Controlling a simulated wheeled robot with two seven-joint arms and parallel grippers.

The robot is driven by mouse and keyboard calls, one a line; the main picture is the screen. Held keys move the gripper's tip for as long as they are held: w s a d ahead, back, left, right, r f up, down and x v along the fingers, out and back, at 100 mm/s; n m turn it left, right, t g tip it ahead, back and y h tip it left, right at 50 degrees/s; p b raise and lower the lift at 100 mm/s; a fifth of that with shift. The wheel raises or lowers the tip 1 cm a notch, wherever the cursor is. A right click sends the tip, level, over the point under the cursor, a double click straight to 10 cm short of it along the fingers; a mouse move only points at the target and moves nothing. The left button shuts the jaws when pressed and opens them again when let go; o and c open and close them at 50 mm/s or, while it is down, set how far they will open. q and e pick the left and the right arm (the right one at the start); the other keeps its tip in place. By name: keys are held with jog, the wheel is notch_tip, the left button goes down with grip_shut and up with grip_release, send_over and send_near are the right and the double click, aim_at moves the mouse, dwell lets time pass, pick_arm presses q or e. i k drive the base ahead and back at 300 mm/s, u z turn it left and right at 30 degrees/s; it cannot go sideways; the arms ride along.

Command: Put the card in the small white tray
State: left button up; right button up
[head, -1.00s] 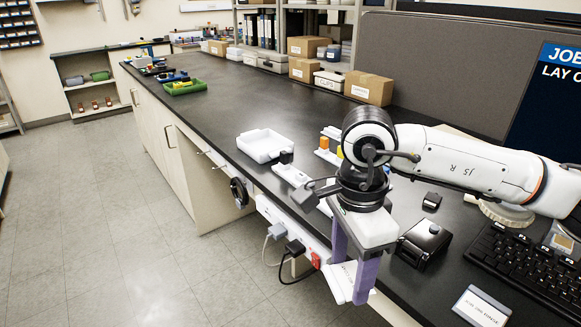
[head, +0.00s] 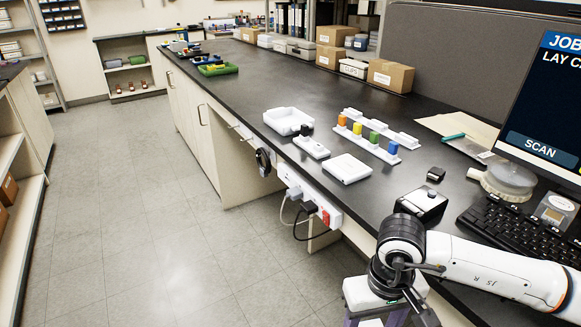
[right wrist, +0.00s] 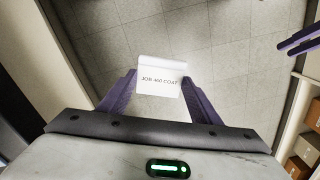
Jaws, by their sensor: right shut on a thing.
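The card (right wrist: 161,78), white with the print "JOB 460 COAT", is held between the purple fingers of my right gripper (right wrist: 159,82) in the right wrist view, with floor behind it. In the head view my right gripper (head: 376,318) is at the bottom edge, in front of the bench, its fingertips cut off. The small white tray (head: 288,121) stands on the bench near its front edge, open and apparently empty, well beyond and left of my right gripper. Purple fingers of what looks like my left gripper (right wrist: 300,42) show at the right edge of the wrist view; their opening is unclear.
A flat white box or lid (head: 347,168) and a white holder with a black block (head: 311,146) lie between my right gripper and the tray. A rack of coloured blocks (head: 367,139), a black device (head: 421,203) and a keyboard (head: 525,240) are farther right.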

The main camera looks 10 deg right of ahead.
aim_at(288, 121)
jog(key=k, duration=1.05)
jog(key=u, duration=0.95)
jog(key=i, duration=1.6)
jog(key=u, duration=0.2)
jog(key=i, duration=1.55)
jog(key=z, duration=1.7)
jog(key=i, duration=0.7)
jog(key=z, duration=0.65)
